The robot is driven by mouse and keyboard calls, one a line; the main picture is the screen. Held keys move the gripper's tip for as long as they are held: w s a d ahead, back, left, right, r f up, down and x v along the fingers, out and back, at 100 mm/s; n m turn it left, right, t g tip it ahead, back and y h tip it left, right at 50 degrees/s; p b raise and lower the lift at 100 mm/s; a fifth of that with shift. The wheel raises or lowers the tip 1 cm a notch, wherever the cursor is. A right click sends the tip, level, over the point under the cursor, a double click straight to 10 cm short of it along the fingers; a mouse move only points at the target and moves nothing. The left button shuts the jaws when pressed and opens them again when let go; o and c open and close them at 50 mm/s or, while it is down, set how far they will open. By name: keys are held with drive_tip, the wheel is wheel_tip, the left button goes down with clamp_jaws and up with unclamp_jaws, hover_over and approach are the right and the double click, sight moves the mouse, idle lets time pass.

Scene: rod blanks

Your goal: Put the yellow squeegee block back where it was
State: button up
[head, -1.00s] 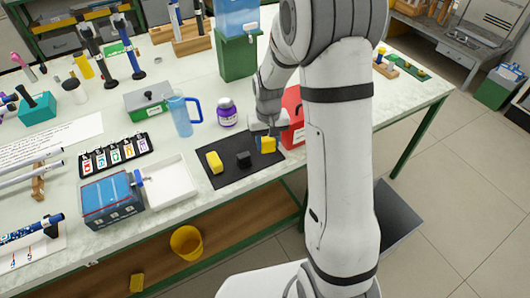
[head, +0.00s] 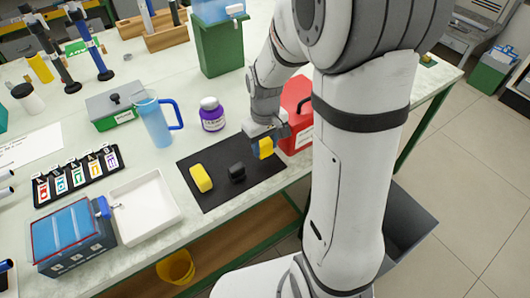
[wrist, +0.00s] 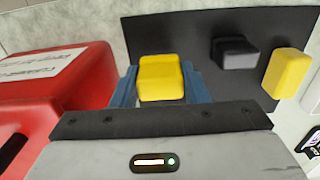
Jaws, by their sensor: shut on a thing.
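My gripper (head: 264,140) is at the right part of the black mat (head: 212,196), shut on a yellow block (head: 266,148). In the wrist view this block (wrist: 161,78) sits between the blue fingers. I cannot tell whether it touches the mat or is just above it. A second yellow block (head: 201,178) lies at the mat's left side, and a black block (head: 237,172) lies between the two. Both also show in the wrist view, the black one (wrist: 235,52) and the other yellow one (wrist: 287,73), to the right of the held block.
A red box (head: 297,114) stands close beside my gripper, behind the mat's right side. A purple-labelled jar (head: 212,115) and a blue jug (head: 155,118) stand behind the mat. A white tray (head: 145,206) is to its left. The table's front edge runs close to the mat.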

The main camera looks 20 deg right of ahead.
sight(264, 152)
drive_tip(key=shift+a+f, duration=0.1)
drive_tip(key=shift+f, duration=1.65)
drive_tip(key=shift+s+f, duration=0.1)
drive_tip(key=shift+f+b, duration=0.15)
drive_tip(key=shift+b, duration=0.15)
drive_tip(key=o, duration=0.9)
drive_tip(key=shift+o, duration=0.2)
